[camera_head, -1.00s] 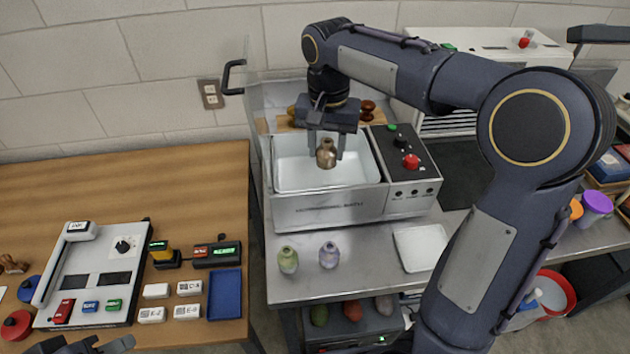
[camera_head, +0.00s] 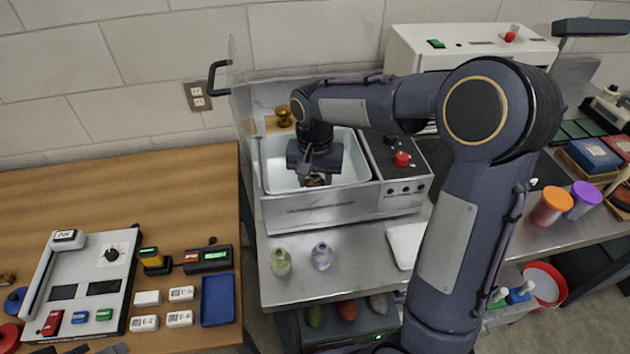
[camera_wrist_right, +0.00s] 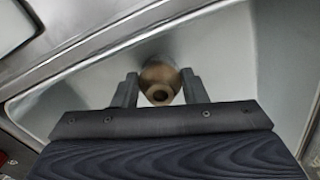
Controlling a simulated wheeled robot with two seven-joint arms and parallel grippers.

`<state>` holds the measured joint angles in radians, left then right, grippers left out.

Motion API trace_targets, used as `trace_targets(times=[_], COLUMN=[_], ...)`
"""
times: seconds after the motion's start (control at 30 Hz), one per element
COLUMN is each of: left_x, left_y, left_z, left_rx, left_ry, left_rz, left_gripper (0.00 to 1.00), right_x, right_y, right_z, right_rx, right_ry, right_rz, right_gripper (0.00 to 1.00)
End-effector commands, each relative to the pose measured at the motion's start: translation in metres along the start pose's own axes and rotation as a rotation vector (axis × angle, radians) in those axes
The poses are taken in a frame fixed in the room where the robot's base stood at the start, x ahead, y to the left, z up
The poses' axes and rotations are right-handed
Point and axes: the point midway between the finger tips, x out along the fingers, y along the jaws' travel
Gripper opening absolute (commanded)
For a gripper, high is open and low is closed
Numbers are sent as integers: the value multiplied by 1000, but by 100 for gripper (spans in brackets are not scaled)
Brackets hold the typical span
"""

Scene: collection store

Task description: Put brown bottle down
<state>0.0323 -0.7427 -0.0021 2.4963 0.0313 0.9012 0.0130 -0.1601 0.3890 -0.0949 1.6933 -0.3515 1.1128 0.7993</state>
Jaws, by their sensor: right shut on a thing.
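The brown bottle (camera_wrist_right: 160,82) is between the fingers of my right gripper (camera_wrist_right: 160,92), which is shut on it. In the right wrist view I look down on its round mouth. In the head view only a small part of the bottle (camera_head: 314,181) shows below my right gripper (camera_head: 316,176). Both are inside the white-lined basin (camera_head: 345,185) of the metal bath unit. I cannot tell whether the bottle touches the basin floor. A bit of my left gripper (camera_head: 112,349) shows at the bottom left edge, mostly cut off.
A green bottle (camera_head: 280,262) and a lilac bottle (camera_head: 321,256) stand on the metal bench in front of the bath. The control panel (camera_head: 401,170) with a red knob is right of the basin. A white tray (camera_head: 402,246) lies partly behind my right arm.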

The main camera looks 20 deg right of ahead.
Motion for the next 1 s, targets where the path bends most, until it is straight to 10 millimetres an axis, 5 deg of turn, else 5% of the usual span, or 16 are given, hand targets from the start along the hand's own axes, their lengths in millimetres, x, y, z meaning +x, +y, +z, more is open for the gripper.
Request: trace_targets(times=[0.17,0.2,0.37,0.77,1.0], left_x=[2,2,2,0,0], left_y=[-1,-1,-1,0,0], left_z=[1,1,1,0,0], left_rx=[0,0,0,0,0], left_ry=[0,0,0,0,0], left_rz=[0,0,0,0,0], left_gripper=[36,36,36,36,36], right_x=[3,4,3,-7,-54], right_y=[0,0,0,-1,-1], right_z=[0,0,0,-1,-1], right_rx=[0,0,0,0,0], right_ry=[0,0,0,3,5], right_rz=[0,0,0,-2,-5], right_gripper=[14,40,61,61,61])
